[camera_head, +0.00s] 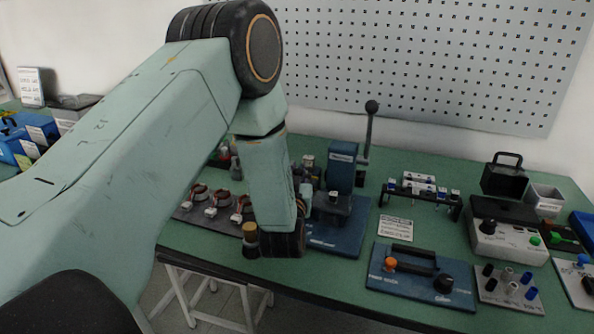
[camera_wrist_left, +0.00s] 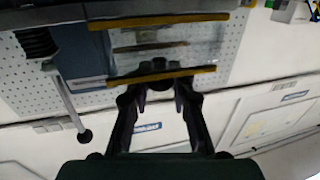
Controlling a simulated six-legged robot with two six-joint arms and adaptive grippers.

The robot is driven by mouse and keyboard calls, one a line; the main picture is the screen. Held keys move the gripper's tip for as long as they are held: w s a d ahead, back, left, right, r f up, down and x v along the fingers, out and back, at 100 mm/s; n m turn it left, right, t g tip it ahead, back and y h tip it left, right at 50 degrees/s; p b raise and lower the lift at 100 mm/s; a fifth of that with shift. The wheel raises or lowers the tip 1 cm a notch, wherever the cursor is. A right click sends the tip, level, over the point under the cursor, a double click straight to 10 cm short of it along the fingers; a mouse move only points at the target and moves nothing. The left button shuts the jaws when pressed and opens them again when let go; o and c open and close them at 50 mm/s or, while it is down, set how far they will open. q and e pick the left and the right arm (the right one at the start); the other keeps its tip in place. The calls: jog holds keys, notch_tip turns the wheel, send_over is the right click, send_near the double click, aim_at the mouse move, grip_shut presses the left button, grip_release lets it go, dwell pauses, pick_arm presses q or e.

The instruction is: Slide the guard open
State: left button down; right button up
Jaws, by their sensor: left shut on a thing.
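The guard (camera_wrist_left: 150,45) is a clear panel with orange-brown edge strips, seen across the upper middle of the left wrist view. A dark knob (camera_wrist_left: 159,66) sits at its lower strip. My left gripper (camera_wrist_left: 160,88) has its two fingers closed in on this knob and is shut on it. In the head view my left arm reaches down to the front of the blue press (camera_head: 342,165). My own wrist hides the fingers there, and the guard cannot be made out clearly. My right gripper is not in view.
The press lever (camera_head: 370,130) with a black ball stands up behind the press. Several stators (camera_head: 217,205) lie on a dark mat to the left. A blue fixture (camera_head: 420,278) and a grey control box (camera_head: 508,235) stand to the right. The table's front edge is close.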

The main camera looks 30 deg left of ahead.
pick_arm(q)
jog(key=shift+a, duration=0.2)
jog(key=c, duration=1.2)
grip_release()
jog(key=shift+s, duration=0.15)
jog(key=shift+o, duration=0.3)
jog(key=shift+d, duration=0.1)
jog(key=v, duration=1.1)
jog(key=shift+s+d, duration=0.25)
jog(key=shift+s, duration=0.05)
jog(key=shift+d+f, duration=0.1)
